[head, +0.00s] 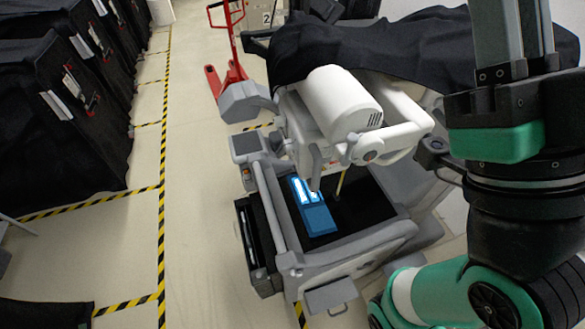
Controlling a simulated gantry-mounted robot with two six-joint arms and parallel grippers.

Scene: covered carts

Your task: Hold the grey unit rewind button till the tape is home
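A grey wheeled unit (345,262) stands in the middle of the head view, with a dark recessed top. A blue panel (318,221) with a bright white and light-blue screen area lies in that recess. A white cylindrical head (338,100) and a grey jointed arm hang over the unit and hide part of its top. I cannot make out a rewind button or a tape. My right arm shows large at the right, but its gripper is not in view. My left arm and gripper are not in view.
Black-covered carts (45,150) line the left side. A red pallet truck (232,55) stands at the back. A black cover (400,45) drapes over equipment behind the unit. Yellow-black tape (162,220) marks the pale floor, which is clear left of the unit.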

